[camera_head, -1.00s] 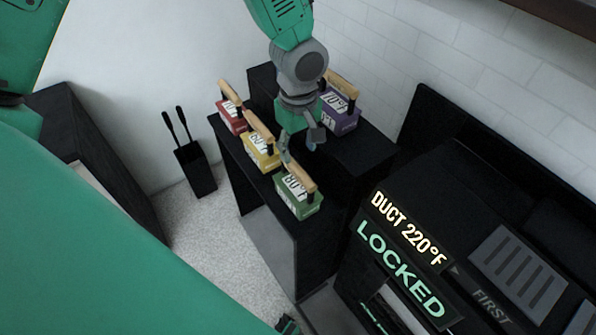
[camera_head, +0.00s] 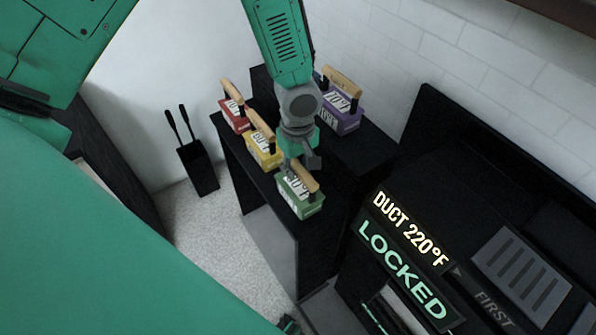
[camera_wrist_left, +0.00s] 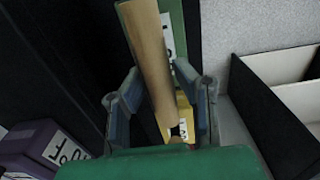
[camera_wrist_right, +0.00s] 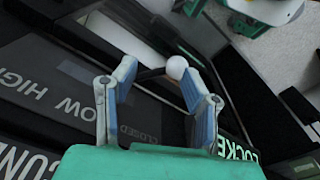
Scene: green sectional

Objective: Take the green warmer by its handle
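The green warmer (camera_head: 300,200) stands on the near end of a black stand, its wooden handle (camera_head: 299,174) on top. My left gripper (camera_head: 300,157) is just above and behind this handle. In the left wrist view, the wooden handle (camera_wrist_left: 150,60) lies between the open fingers of my left gripper (camera_wrist_left: 160,85), with a gap visible on the right. Part of the green warmer (camera_wrist_left: 176,30) shows behind it. I cannot tell whether a finger touches the handle. My right gripper (camera_wrist_right: 157,80) is open, with a white knob (camera_wrist_right: 177,67) seen between its fingertips.
The yellow warmer (camera_head: 262,153) is close behind the green one. The red warmer (camera_head: 234,119) and purple warmer (camera_head: 342,121) stand farther back. A dark unit with a LOCKED sign (camera_head: 402,276) is at the right. A black holder (camera_head: 198,170) stands on the floor at left.

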